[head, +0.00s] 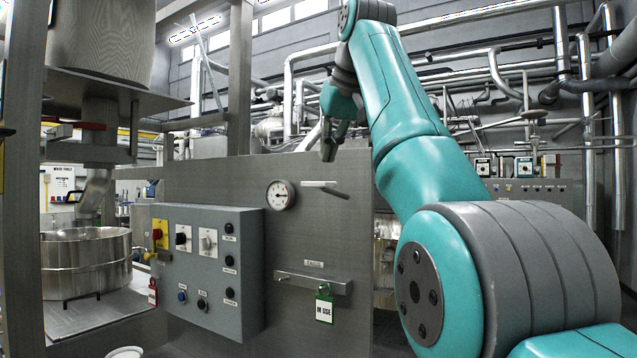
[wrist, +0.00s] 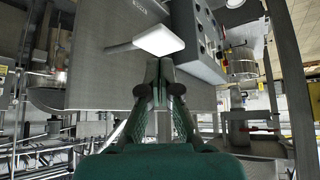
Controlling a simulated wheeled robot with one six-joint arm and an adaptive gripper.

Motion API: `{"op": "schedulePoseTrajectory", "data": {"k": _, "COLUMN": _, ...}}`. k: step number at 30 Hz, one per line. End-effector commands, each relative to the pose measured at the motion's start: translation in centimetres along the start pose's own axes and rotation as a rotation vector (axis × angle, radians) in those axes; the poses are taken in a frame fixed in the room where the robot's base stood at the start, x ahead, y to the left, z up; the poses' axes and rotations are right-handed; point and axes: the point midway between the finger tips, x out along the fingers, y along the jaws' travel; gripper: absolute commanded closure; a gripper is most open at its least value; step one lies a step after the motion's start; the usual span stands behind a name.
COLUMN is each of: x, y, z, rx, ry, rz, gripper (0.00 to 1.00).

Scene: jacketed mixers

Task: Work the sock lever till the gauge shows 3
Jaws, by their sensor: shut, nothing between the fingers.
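The lever (head: 335,191) is a thin grey bar on the front of the grey steel panel, with a pale flat piece at its left. In the wrist view, which looks upside down, the bar (wrist: 118,48) and pale piece (wrist: 160,38) lie just beyond my fingertips. The round white gauge (head: 281,194) is left of the lever; its needle is too small to read surely. My gripper (head: 329,152) is above the lever in the head view, apart from it. Its fingers (wrist: 160,68) are shut and empty.
A grey control box (head: 210,265) with knobs and buttons juts out left of the lever. Below the lever, a bar (head: 297,281) carries a green padlock and tag (head: 324,308). A steel bowl (head: 86,262) stands at left.

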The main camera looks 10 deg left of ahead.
Motion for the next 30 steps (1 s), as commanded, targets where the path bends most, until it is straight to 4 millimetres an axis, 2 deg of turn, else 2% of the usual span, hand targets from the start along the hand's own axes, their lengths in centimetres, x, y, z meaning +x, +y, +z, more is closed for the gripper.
{"op": "schedulePoseTrajectory", "data": {"k": 9, "x": 3.7, "y": 0.0, "z": 0.0, "rx": 0.000, "ry": -0.001, "rz": 0.000, "gripper": 1.00}}
{"op": "schedulePoseTrajectory", "data": {"k": 15, "x": 4.5, "y": 0.0, "z": 0.0, "rx": 0.000, "ry": 0.000, "rz": 0.001, "gripper": 1.00}}
{"op": "schedulePoseTrajectory", "data": {"k": 24, "x": 4.6, "y": 0.0, "z": 0.1, "rx": 0.000, "ry": 0.000, "rz": 0.000, "gripper": 1.00}}
{"op": "schedulePoseTrajectory", "data": {"k": 30, "x": 6.0, "y": 0.1, "z": 1.0, "rx": 0.001, "ry": 0.000, "rz": 0.000, "gripper": 1.00}}
